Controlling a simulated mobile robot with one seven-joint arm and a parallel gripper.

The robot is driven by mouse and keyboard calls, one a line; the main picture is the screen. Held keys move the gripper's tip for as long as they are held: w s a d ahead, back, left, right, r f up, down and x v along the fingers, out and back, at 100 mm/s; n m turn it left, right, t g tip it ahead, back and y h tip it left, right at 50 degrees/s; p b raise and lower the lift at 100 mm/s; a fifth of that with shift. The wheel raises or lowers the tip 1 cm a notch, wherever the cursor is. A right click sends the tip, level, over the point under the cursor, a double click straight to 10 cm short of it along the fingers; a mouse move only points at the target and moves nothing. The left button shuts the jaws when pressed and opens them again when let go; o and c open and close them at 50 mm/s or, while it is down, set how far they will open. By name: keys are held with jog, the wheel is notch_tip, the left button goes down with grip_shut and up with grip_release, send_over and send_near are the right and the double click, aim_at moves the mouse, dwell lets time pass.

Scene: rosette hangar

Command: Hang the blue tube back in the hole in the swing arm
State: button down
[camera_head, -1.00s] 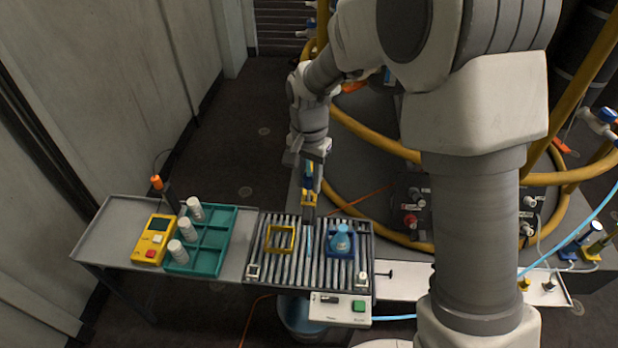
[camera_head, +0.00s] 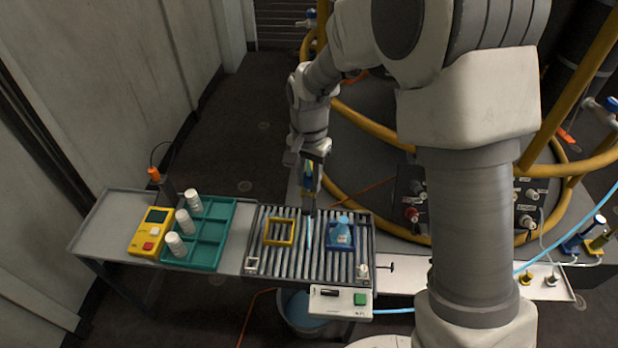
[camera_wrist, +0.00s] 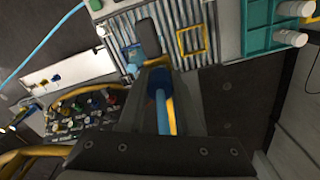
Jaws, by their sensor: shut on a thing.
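My gripper (camera_head: 309,206) hangs over the roller conveyor, between the yellow square frame and the blue holder. It is shut on the blue tube (camera_head: 309,232), whose light-blue length points down toward the rollers. In the wrist view the tube (camera_wrist: 163,114) runs between the dark jaws, with a darker blue part at its far end. I cannot tell whether the tube's lower end touches the rollers. I cannot pick out the swing arm or its hole for certain in either view.
The roller conveyor (camera_head: 280,266) carries a yellow square frame (camera_head: 279,232) and a blue holder (camera_head: 340,236) with a light-blue bottle. Left stand a teal tray (camera_head: 216,246) with white cylinders and a yellow box (camera_head: 151,232). Yellow pipes (camera_head: 560,110) and a valve panel fill the right.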

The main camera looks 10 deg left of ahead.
jog(key=shift+f, duration=0.3)
jog(key=c, duration=1)
grip_release()
jog(key=shift+s, duration=0.1)
jog(key=o, duration=0.5)
jog(key=shift+f, duration=0.15)
jog(key=shift+s+d, duration=0.1)
jog(key=o, duration=0.3)
jog(key=shift+f, duration=0.1)
jog(key=shift+o, duration=0.2)
jog(key=shift+w+r+p, duration=0.2)
jog(key=shift+r+p, duration=1.9)
jog(key=shift+r, duration=1.2)
